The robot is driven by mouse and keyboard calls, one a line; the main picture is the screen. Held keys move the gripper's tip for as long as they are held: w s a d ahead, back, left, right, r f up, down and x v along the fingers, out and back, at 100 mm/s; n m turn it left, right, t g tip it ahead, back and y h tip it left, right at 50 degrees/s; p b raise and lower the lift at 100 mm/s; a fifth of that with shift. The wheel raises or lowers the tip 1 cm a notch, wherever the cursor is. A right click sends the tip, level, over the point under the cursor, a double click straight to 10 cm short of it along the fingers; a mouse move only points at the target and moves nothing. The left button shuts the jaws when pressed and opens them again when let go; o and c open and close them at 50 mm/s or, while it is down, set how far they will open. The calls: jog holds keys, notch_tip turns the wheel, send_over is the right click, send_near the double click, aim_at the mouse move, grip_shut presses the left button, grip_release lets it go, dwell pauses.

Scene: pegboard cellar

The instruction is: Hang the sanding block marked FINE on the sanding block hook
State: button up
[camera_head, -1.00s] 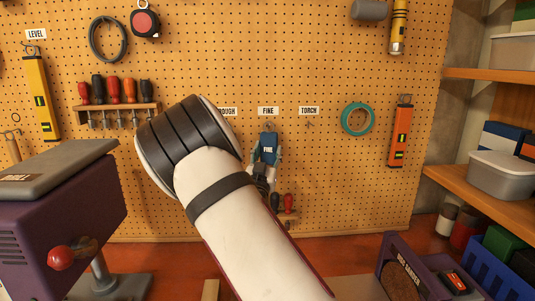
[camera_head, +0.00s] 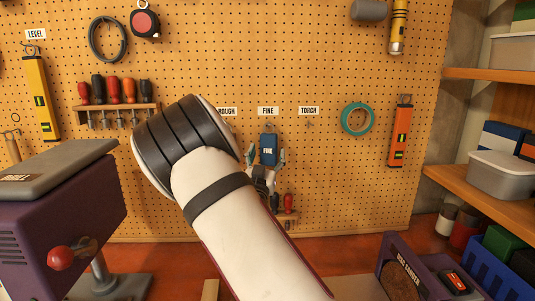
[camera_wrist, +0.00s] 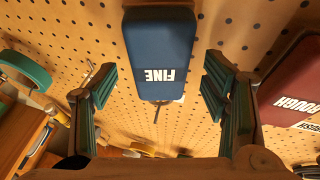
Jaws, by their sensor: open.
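The blue sanding block marked FINE (camera_head: 268,143) is upright against the pegboard, just below the FINE label (camera_head: 268,111). In the wrist view the block (camera_wrist: 160,55) appears upside down, its lettering facing my gripper. My gripper (camera_head: 267,158) is open just in front of and below the block. In the wrist view its two fingers (camera_wrist: 158,88) stand apart on either side, with gaps between them and the block. The hook behind or above the block is not clearly visible, so I cannot see the contact there.
A dark red block marked ROUGH (camera_wrist: 292,92) hangs beside it, hidden behind my arm in the head view. A TORCH label (camera_head: 309,111) sits over bare pegboard. A teal tape roll (camera_head: 358,119) and an orange level (camera_head: 400,134) hang to the right. Screwdrivers (camera_head: 288,203) stand below.

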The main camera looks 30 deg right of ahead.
jog(key=s+a+f+m+g+y, duration=0.1)
jog(key=s+a+f+g+y, duration=0.3)
jog(key=s, duration=0.3)
jog(key=s+a+r+n+g+y, duration=0.3)
jog(key=s+a+r+n+y, duration=0.1)
jog(key=s+a+y, duration=0.7)
jog(key=s+a+r+n+g+h, duration=0.1)
jog(key=s+n+g, duration=0.3)
jog(key=s, duration=2)
jog(key=shift+a+n+g, duration=0.25)
jog(key=shift+n+g, duration=0.15)
jog(key=shift+g, duration=0.1)
